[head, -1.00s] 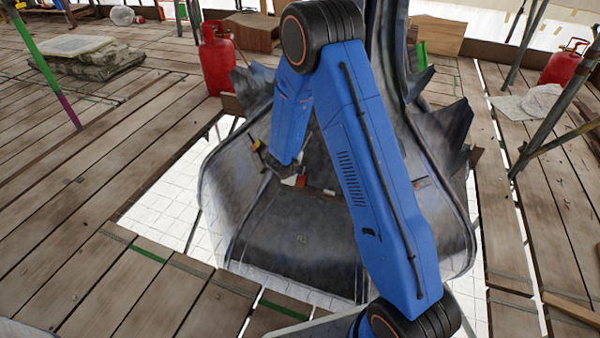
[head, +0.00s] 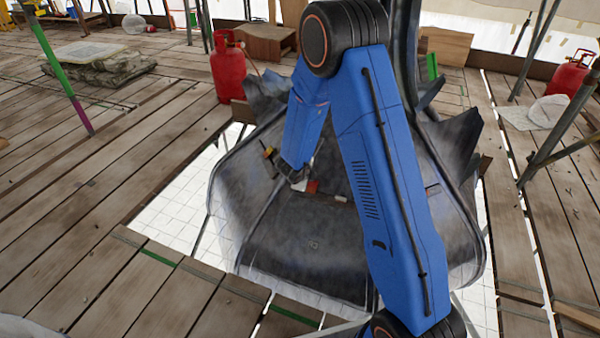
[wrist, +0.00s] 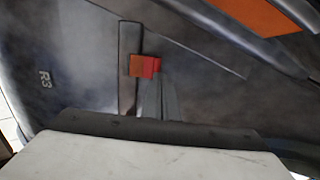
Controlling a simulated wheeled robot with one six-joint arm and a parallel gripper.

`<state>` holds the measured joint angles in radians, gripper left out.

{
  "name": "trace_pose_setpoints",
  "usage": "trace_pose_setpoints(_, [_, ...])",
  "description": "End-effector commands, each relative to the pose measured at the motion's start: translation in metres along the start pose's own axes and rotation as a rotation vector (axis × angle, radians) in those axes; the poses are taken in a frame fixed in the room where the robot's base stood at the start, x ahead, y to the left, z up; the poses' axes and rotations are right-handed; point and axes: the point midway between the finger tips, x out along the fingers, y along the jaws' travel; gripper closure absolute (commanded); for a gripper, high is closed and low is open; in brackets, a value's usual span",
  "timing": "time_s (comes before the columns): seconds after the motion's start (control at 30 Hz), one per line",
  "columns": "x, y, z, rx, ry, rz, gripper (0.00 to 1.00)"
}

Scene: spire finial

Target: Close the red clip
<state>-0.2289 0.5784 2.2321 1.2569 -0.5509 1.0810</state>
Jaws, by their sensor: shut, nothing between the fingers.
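The red clip (head: 313,186) sits on the dark metal spire piece, right beside my gripper's tip in the head view. In the wrist view the red clip (wrist: 146,65) is a small block lying across a narrow brown strip (wrist: 129,62). My gripper (head: 299,182) is shut and empty, at the clip's left in the head view. In the wrist view narrow grey fingers (wrist: 160,82) reach up to just below the clip. I cannot tell whether they touch it. Whether the clip is open or closed is not clear.
The curved metal spire piece (head: 290,245), marked R3, stands in an opening in the plank floor (head: 90,200). Jagged metal edges rise at its sides. Red gas cylinders (head: 228,68) and scaffold poles (head: 62,75) stand around it.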

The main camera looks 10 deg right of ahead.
Motion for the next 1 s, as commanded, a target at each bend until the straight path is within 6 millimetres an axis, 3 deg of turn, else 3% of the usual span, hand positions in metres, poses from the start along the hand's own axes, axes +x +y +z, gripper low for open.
trace_pose_setpoints(0.6, [-0.081,-0.021,-0.001,0.002,-0.001,-0.002,1.00])
trace_pose_setpoints(1.0, [-0.099,-0.025,-0.001,-0.001,-0.002,0.000,1.00])
